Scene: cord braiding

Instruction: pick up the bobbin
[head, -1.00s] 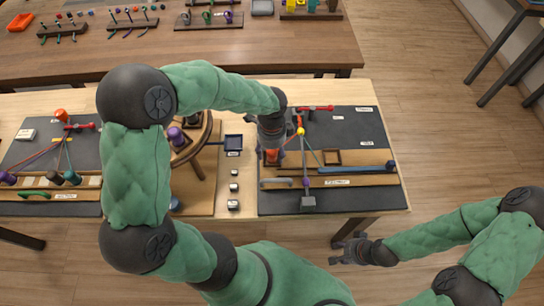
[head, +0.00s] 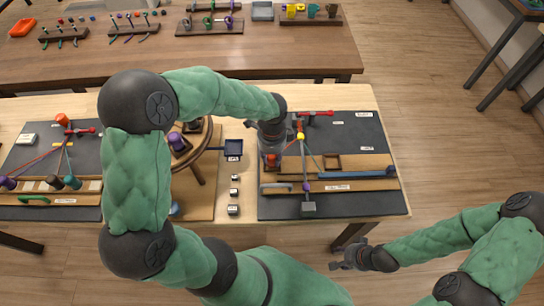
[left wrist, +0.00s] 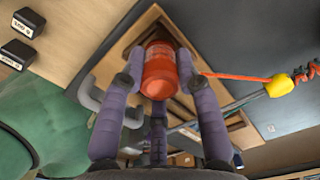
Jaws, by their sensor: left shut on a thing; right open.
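My left gripper (head: 271,153) is shut on an orange-red bobbin (head: 271,160) over the right-hand dark mat (head: 365,125). In the left wrist view the bobbin (left wrist: 160,72) sits between the purple-grey fingers (left wrist: 158,100), with wooden framing behind it. An orange cord (left wrist: 235,77) runs from it to a yellow piece (left wrist: 281,86) beside a dark and red twisted braid. I cannot tell whether the bobbin still touches the wood. My right gripper (head: 345,259) is open and empty, low in front of the table.
A round wooden stand (head: 205,158) and small dark tray (head: 233,147) are left. A second braiding mat (head: 30,150) lies far left.

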